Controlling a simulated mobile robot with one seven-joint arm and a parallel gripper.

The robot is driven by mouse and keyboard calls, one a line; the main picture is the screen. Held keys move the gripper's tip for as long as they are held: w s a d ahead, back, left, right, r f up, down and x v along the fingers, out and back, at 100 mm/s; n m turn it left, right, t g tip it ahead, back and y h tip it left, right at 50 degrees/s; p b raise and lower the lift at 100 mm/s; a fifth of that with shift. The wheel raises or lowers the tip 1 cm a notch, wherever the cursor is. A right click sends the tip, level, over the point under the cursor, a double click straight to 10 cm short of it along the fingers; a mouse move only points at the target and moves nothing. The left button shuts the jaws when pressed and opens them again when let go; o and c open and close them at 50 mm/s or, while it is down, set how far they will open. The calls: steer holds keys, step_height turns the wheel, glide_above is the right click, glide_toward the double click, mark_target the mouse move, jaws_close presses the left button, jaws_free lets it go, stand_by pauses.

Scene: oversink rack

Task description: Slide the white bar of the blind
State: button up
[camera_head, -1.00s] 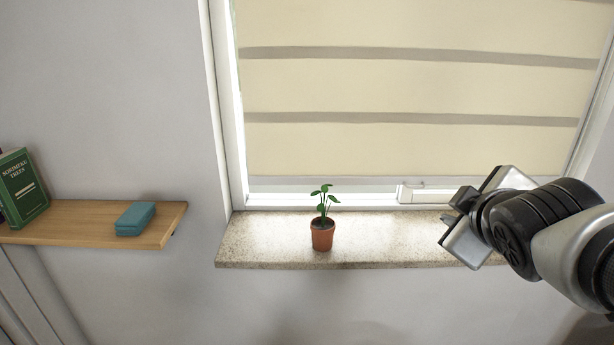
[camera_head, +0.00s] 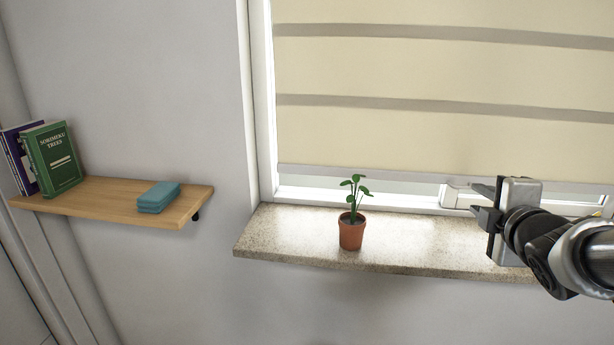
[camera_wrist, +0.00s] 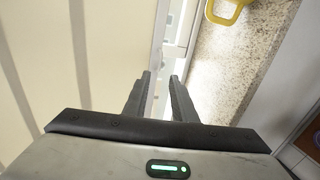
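The cream blind (camera_head: 440,70) hangs over the window with grey-brown stripes. Its pale bottom bar (camera_head: 360,174) runs across just above the sill. My gripper (camera_head: 474,201) is at the right, in front of the window's lower part, with its two fingers apart and pointing left in the head view. In the wrist view the fingers (camera_wrist: 159,78) are open near the blind's lower edge. The pale bar (camera_wrist: 158,42) runs up the picture there beside the cream fabric. I cannot tell whether the bar lies between the fingers or beyond them. Nothing is gripped.
A potted plant (camera_head: 351,234) stands on the speckled sill (camera_head: 290,238), left of my gripper. A yellow object (camera_wrist: 228,10) is on the sill in the wrist view.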

mark_target(461, 188)
steer(key=b+x, duration=0.1)
steer(key=x, duration=0.9)
jaws_close()
stand_by(1.2)
